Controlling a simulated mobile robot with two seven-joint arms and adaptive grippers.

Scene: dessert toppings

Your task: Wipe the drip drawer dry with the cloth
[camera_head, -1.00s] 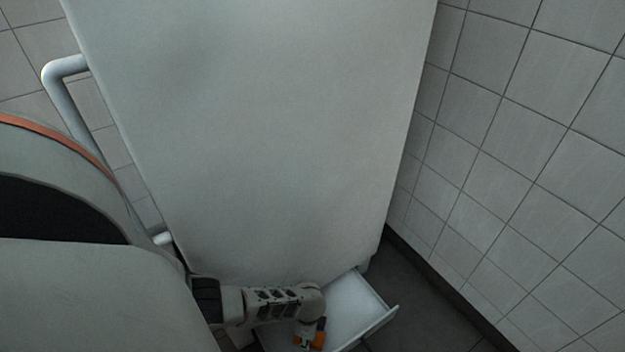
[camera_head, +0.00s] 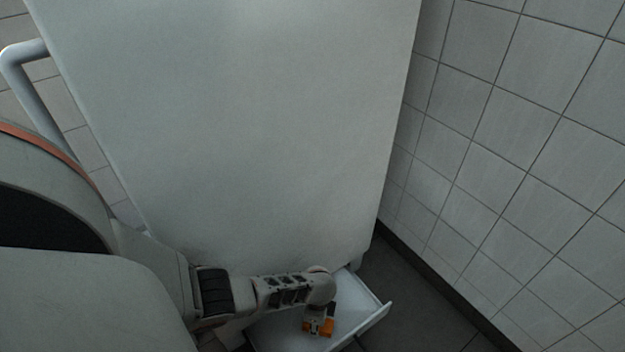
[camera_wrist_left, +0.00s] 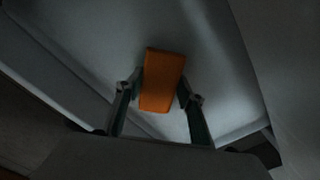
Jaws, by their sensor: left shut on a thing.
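The white drip drawer (camera_head: 362,306) is pulled out at the bottom of the large white cabinet. It also fills much of the left wrist view (camera_wrist_left: 225,105). My left gripper (camera_wrist_left: 161,92) is shut on the orange cloth (camera_wrist_left: 163,72), which looks like a folded block between its fingers. In the head view my left gripper (camera_head: 319,322) is over the drawer, and the orange cloth (camera_head: 326,327) shows beside it. I cannot tell whether the cloth touches the drawer's floor. No moisture is clearly visible. My right gripper is not in view.
The tall white cabinet (camera_head: 230,120) stands above the drawer. A tiled wall (camera_head: 530,140) rises on the right, with a strip of dark floor (camera_head: 425,290) between it and the drawer. A white pipe-like bar (camera_head: 35,100) is at the left.

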